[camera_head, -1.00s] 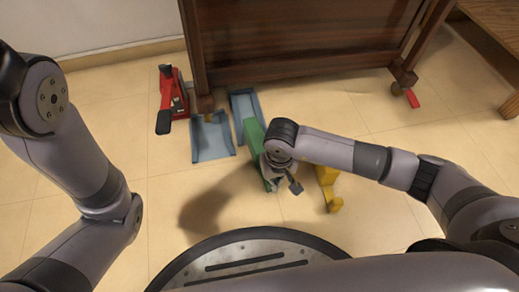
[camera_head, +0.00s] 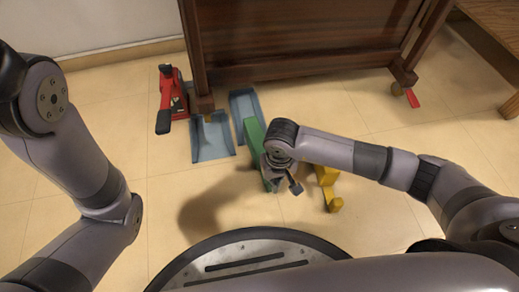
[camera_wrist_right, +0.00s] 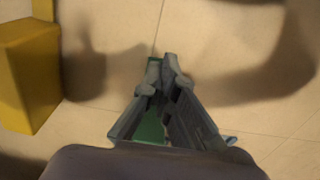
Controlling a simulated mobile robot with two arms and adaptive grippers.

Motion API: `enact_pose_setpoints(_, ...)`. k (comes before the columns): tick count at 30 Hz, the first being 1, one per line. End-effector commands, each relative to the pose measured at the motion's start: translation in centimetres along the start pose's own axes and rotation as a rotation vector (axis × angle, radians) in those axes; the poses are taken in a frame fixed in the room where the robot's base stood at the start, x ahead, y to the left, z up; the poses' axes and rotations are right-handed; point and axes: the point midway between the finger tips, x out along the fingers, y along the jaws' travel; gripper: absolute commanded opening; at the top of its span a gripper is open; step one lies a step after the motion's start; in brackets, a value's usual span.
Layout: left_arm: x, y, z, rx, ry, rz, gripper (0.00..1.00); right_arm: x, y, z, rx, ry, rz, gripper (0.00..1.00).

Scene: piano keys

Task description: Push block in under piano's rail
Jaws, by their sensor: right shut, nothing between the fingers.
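The piano (camera_head: 300,45) is a large dark brown wooden body at the top of the head view, and its lower rail (camera_head: 300,77) runs along its bottom edge. A long green block (camera_head: 254,137) lies on the floor in front of the piano, its near part hidden by my right gripper. My right gripper (camera_head: 281,183) is shut and points down at the block's near end. In the wrist view its closed fingers (camera_wrist_right: 163,75) show with some green behind them; whether they touch the block I cannot tell. My left gripper is out of view.
A yellow piece (camera_head: 328,186) stands right of my right gripper. Two blue trays (camera_head: 212,140) (camera_head: 243,105) lie by the piano's left foot, beside a red jack (camera_head: 172,95). A wooden bench (camera_head: 495,30) is at upper right.

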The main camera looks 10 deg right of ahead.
Motion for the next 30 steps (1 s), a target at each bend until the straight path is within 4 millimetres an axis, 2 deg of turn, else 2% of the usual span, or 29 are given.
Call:
enact_pose_setpoints(7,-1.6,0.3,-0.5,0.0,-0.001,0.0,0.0,2.0,0.1,0.0,0.0,-0.001,0.001,0.0)
enact_pose_setpoints(11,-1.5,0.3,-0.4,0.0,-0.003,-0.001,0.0,1.7,0.0,-0.2,0.001,0.0,0.001,0.0)
enact_pose_setpoints(30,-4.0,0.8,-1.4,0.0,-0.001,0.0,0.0,1.9,0.0,-5.2,0.0,0.001,0.001,0.0)
